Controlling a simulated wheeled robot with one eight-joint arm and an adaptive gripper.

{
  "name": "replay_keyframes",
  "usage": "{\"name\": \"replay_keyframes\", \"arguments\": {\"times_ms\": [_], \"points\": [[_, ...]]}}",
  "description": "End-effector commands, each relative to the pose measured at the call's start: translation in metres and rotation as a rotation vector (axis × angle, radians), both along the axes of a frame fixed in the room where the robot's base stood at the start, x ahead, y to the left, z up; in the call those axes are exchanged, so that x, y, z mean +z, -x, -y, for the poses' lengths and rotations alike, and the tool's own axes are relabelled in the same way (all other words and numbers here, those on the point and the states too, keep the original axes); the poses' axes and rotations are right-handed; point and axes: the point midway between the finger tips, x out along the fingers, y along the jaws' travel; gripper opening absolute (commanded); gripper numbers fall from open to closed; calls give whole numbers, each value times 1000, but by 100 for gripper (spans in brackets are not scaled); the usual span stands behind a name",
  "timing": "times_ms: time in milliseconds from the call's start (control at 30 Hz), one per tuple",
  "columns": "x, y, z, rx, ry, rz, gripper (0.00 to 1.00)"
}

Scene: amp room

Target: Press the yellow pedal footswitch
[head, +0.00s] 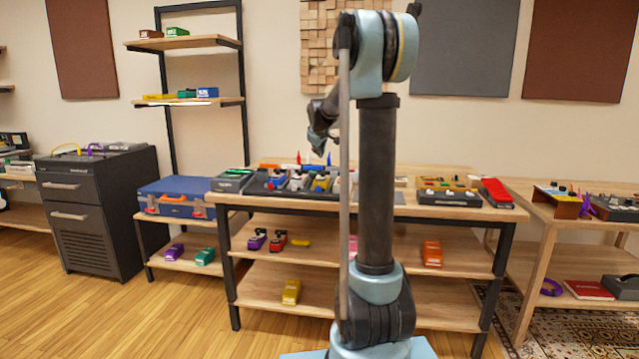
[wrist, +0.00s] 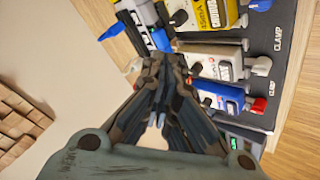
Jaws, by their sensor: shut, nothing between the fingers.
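A yellow pedal (wrist: 207,14) lies at the top of the wrist view, partly cut off by the frame edge. A dark round part shows near its left end; I cannot tell if that is the footswitch. In the head view a yellow pedal (head: 321,183) sits on the dark pedalboard (head: 261,187) on the table. My gripper (wrist: 159,116) is shut and empty, above the board area and apart from the yellow pedal. In the head view my gripper (head: 319,150) hangs above the table, left of my arm column.
A white pedal (wrist: 214,64) and a blue pedal (wrist: 222,97) sit beside the yellow one. A red pedal (head: 496,191) and a dark case (head: 449,198) are at the table's right. A blue case (head: 176,187) stands left. My arm hides part of the table.

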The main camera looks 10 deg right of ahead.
Motion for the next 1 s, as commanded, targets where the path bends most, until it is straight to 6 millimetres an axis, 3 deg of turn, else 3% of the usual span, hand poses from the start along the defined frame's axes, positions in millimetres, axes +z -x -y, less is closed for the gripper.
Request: {"name": "replay_keyframes", "arguments": {"times_ms": [600,1000], "points": [[-68,0,0,0,0,0,0],[-79,0,0,0,0,0,0]]}}
